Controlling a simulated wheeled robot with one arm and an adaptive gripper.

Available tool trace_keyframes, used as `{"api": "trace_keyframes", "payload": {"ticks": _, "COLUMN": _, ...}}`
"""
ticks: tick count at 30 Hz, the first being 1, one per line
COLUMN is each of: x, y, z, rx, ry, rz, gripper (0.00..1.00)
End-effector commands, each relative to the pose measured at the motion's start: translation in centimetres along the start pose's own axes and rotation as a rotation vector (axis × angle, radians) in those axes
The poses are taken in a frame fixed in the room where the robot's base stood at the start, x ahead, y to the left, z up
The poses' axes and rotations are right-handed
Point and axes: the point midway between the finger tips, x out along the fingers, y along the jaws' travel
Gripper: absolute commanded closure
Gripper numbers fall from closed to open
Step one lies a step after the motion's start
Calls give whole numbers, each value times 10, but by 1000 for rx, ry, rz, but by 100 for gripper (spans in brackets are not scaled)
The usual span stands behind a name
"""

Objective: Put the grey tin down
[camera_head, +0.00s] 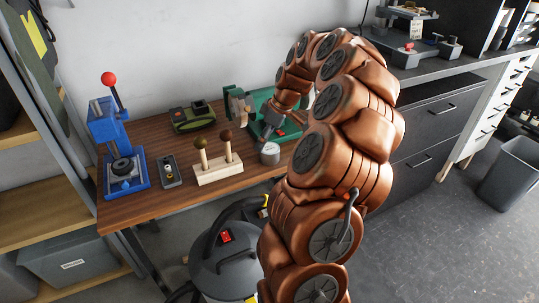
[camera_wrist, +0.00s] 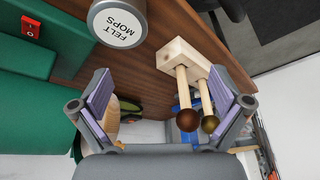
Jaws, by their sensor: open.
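The grey tin (camera_head: 269,154) stands upright on the wooden workbench (camera_head: 150,135), close to its front edge. In the wrist view the tin (camera_wrist: 118,24) is at the top edge, partly cut off, with its white "FELT MOPS" lid label showing. My gripper (camera_head: 266,131) is just behind and above the tin in the head view. In the wrist view my gripper (camera_wrist: 163,95) has its two fingers spread wide with nothing held between them. The tin lies outside the fingers, apart from them.
A pale wooden block (camera_head: 219,174) with two ball-topped tools stands left of the tin. A green machine (camera_head: 260,118) is behind it. A grey switch box (camera_head: 170,171), a blue press (camera_head: 122,150) and a green-black device (camera_head: 192,117) stand farther left.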

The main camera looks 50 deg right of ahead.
Motion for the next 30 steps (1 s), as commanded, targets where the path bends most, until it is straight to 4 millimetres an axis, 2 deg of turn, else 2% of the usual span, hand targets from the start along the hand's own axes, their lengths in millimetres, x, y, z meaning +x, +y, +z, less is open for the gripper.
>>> {"api": "trace_keyframes", "payload": {"ticks": 1, "x": 1, "y": 16, "z": 14, "rx": 8, "ry": 5, "rz": 15, "gripper": 0}}
{"api": "trace_keyframes", "payload": {"ticks": 3, "x": 1, "y": 31, "z": 27, "rx": 8, "ry": 8, "rz": 32, "gripper": 0}}
{"api": "trace_keyframes", "payload": {"ticks": 8, "x": 4, "y": 45, "z": 41, "rx": 6, "ry": 8, "rz": 48, "gripper": 0}}
{"api": "trace_keyframes", "payload": {"ticks": 20, "x": 34, "y": 46, "z": 39, "rx": 5, "ry": 9, "rz": 48, "gripper": 0}}
{"api": "trace_keyframes", "payload": {"ticks": 30, "x": 76, "y": 49, "z": 34, "rx": 5, "ry": 9, "rz": 46, "gripper": 0}}
